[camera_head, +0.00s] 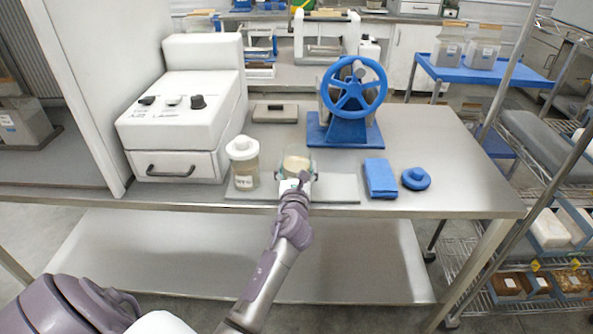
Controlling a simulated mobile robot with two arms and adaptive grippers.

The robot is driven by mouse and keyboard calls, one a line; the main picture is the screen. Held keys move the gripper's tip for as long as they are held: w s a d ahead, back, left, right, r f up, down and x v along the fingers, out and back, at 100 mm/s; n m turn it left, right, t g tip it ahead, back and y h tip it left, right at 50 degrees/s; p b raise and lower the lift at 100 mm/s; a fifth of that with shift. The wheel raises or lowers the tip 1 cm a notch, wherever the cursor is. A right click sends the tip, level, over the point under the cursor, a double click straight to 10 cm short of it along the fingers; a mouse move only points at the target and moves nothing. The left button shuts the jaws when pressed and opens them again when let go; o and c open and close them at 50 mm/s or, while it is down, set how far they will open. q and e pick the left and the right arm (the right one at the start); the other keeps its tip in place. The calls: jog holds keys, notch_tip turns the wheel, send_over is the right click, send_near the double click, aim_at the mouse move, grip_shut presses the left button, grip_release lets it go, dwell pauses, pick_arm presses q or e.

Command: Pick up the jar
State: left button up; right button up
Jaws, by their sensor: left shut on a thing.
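A clear jar (297,162) with a pale tan top or contents stands upright at the front of the steel table. My left gripper (297,176) reaches in from the front, shut on this jar with a finger on each side. The gripper hides the jar's lower part, so I cannot tell if its base touches the grey mat (335,189). A second jar (243,165), with a white knobbed lid and a label, stands on the mat's left end, apart from the gripper. My right gripper is not in view.
A white machine (185,115) stands at the left. A blue handwheel device (350,100) is behind the held jar. A folded blue cloth (380,178) and a round blue lid-like piece (416,179) lie to the right. The table's right end is clear.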

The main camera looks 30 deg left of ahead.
aim_at(297, 148)
pick_arm(q)
jog(key=shift+r, duration=0.65)
notch_tip(297, 148, up, 3)
jog(key=shift+f+p, duration=0.15)
jog(key=shift+p, duration=0.5)
jog(key=s+d+r, duration=0.3)
jog(key=d+r, duration=0.4)
jog(key=d, duration=0.4)
jog(key=shift+d, duration=0.15)
